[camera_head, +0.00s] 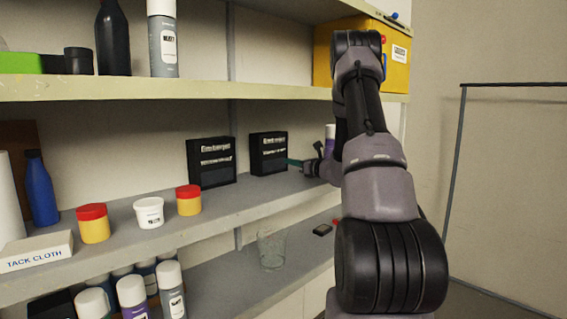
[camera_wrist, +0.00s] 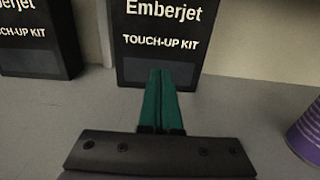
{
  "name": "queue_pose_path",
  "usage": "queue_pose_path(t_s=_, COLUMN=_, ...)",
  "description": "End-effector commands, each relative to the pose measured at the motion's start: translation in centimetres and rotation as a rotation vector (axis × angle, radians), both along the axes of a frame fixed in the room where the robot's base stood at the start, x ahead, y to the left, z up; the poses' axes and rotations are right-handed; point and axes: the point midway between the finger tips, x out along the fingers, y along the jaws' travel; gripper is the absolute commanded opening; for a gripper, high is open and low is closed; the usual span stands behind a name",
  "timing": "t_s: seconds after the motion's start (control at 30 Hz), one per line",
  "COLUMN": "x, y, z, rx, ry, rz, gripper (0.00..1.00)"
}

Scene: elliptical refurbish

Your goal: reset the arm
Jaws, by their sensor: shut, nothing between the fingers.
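My gripper (camera_wrist: 161,72) is shut and empty, its two green fingers side by side in the wrist view. In the head view my gripper (camera_head: 292,162) is over the middle shelf (camera_head: 225,200), mostly hidden by my arm. The fingertips point at the lower front of a black Emberjet touch-up kit box (camera_wrist: 165,40), close to it; I cannot tell whether they touch. That box is also in the head view (camera_head: 268,152). My arm reaches forward along the right side of the shelves.
A second black box (camera_head: 211,162) stands to the left. A purple can (camera_wrist: 308,135) is right of my gripper. Jars with red lids (camera_head: 189,200), a white tub (camera_head: 149,212) and a blue bottle (camera_head: 40,188) stand further left. The upper shelf (camera_head: 200,91) is above; open floor lies at right.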

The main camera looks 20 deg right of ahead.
Motion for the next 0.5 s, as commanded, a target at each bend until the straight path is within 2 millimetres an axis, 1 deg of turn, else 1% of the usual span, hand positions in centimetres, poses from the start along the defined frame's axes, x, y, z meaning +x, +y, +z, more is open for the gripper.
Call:
queue_pose_path(t_s=0.03, x=-1.1, y=-0.5, z=-0.1, rx=0.002, ry=0.002, rz=-0.004, gripper=0.0)
queue_pose_path(t_s=0.1, x=-2.5, y=-1.1, z=-0.1, rx=0.002, ry=0.003, rz=-0.005, gripper=0.0)
queue_pose_path(t_s=0.23, x=-4.8, y=-2.0, z=-0.1, rx=0.002, ry=0.003, rz=-0.003, gripper=0.0)
queue_pose_path(t_s=0.4, x=-6.7, y=-2.6, z=-0.1, rx=0.002, ry=0.003, rz=-0.001, gripper=0.0)
queue_pose_path(t_s=0.5, x=-7.1, y=-2.8, z=-0.1, rx=0.001, ry=0.002, rz=0.0, gripper=0.0)
